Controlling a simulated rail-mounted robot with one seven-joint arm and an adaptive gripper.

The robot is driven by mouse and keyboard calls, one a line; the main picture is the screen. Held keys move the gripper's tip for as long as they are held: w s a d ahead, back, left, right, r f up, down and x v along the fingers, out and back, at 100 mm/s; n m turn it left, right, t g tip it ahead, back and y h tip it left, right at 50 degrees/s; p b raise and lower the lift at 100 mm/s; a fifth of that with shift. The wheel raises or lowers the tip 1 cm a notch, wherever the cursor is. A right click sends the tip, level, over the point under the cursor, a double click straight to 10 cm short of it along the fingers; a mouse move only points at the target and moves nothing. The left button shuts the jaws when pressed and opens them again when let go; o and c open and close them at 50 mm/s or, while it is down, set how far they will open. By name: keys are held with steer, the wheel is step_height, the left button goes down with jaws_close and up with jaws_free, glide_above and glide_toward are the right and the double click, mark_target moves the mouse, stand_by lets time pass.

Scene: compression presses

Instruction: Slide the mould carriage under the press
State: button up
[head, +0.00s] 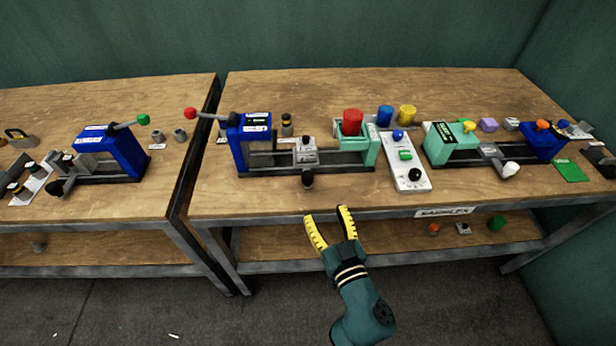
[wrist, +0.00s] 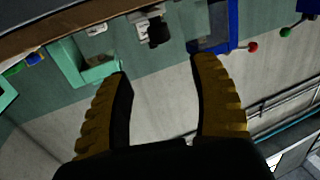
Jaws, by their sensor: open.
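The press in the middle of the bench has a blue frame (head: 238,152) at its left end, with a red-ball lever (head: 191,113). A mint-green frame (head: 371,150) with a red cylinder on top (head: 352,122) stands at its right end. The light grey mould carriage (head: 304,155) sits on the rail between the two frames. Its black knob (head: 308,180) points to the front. In the wrist view the carriage (wrist: 150,18) shows at the top, partly cut off. My gripper (head: 325,212) is open and empty, in front of the bench edge, apart from the carriage.
A white control panel (head: 408,175) with blue, green and black knobs lies right of the press. Another press with a mint-green frame (head: 452,145) stands further right, and a blue one (head: 118,150) on the left bench. Blue and yellow cylinders stand behind.

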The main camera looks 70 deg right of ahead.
mark_target(309, 181)
steer(key=x, duration=1.2)
steer(key=shift+w+d, duration=0.25)
steer(key=shift+d, duration=0.05)
jaws_close()
steer(key=shift+a, duration=0.1)
